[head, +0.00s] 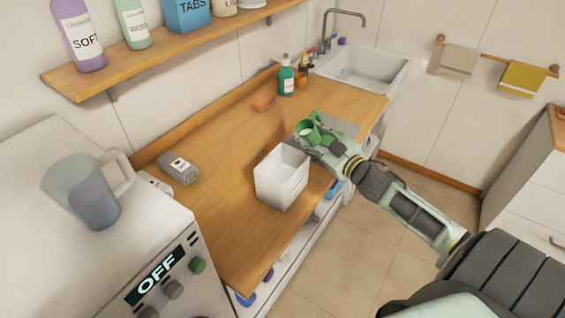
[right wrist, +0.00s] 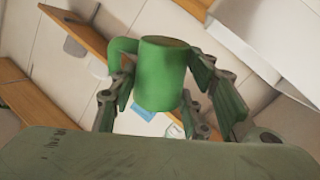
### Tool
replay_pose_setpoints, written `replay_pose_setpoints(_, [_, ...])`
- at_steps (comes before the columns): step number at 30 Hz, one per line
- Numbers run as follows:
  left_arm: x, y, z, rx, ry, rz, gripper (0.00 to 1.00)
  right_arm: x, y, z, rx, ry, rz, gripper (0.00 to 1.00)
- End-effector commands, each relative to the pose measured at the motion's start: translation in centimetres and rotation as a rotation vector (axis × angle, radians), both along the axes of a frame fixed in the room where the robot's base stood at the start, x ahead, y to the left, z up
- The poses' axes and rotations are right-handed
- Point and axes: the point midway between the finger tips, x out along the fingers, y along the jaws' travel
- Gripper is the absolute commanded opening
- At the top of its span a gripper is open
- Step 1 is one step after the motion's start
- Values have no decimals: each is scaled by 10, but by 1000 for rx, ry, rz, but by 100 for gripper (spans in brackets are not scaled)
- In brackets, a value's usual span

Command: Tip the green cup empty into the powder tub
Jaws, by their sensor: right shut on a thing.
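The green cup (head: 312,132) is held in my right gripper (head: 318,138), above the counter and just behind and right of the white tub. In the right wrist view the cup (right wrist: 162,72) sits between the two fingers (right wrist: 170,95), with its handle to the left. I cannot tell what is inside it. The white open tub (head: 268,186), which looks like the powder tub, stands on the counter near its front edge. Its visible inside is pale. My left gripper is not in view.
A grey container (head: 179,168) lies on the counter at left. A clear jug (head: 85,192) stands on the white machine. The wooden counter (head: 225,140) is clear between them.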

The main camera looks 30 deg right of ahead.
Motion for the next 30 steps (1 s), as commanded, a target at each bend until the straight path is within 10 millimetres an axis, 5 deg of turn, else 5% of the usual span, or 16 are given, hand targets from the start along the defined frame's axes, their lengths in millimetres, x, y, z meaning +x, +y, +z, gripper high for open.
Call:
replay_pose_setpoints(8, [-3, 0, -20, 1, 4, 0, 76, 2, 17, -11, -183, 15, 2, 15])
replay_pose_setpoints(30, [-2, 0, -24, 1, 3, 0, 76, 2, 22, -6, -384, 35, 1, 15])
